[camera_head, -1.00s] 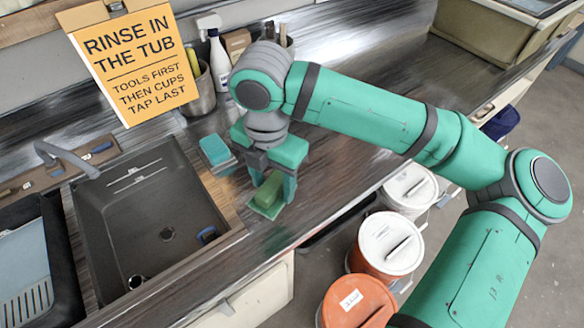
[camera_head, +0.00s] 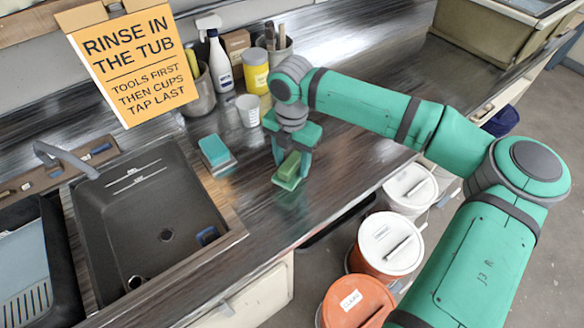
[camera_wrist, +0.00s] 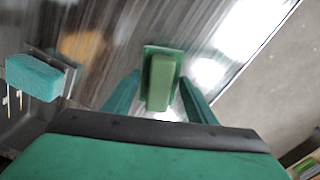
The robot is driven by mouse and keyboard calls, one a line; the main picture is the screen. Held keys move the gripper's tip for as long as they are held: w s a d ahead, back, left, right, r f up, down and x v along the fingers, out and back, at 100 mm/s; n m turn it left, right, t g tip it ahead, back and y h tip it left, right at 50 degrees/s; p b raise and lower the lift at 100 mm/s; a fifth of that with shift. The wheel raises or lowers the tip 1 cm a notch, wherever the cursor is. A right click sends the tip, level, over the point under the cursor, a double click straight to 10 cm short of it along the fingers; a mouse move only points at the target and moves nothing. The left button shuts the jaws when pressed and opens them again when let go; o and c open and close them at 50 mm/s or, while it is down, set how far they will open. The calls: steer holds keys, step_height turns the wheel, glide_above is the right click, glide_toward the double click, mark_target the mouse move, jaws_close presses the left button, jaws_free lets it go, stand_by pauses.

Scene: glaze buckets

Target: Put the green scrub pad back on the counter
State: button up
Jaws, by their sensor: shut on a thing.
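The green scrub pad, a green block (camera_head: 289,165) on a flat square green base (camera_head: 286,183), is between the fingers of my gripper (camera_head: 291,160). It also shows in the wrist view (camera_wrist: 161,82), with the fingers on both sides of it. My gripper is shut on it, over the counter (camera_head: 335,185), right of the sink. I cannot tell whether the base touches the counter. A teal sponge (camera_head: 214,150) on a grey holder lies to the left, apart from my gripper; it also shows in the wrist view (camera_wrist: 33,77).
A white cup (camera_head: 248,110), a yellow jar (camera_head: 256,75) and a spray bottle (camera_head: 219,62) stand behind my gripper. The sink (camera_head: 140,215) is at left. Lidded buckets (camera_head: 391,243) stand below the counter's front edge. The counter around the pad is clear.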

mark_target(292, 169)
steer(key=shift+w+d+f, duration=0.1)
steer(key=shift+w+f, duration=0.05)
steer(key=shift+f, duration=0.8)
steer(key=shift+w+f, duration=0.15)
steer(key=shift+f, duration=0.75)
steer(key=o, duration=1)
steer(key=shift+c, duration=0.2)
step_height(292, 169, up, 12)
steer(key=shift+w, duration=0.1)
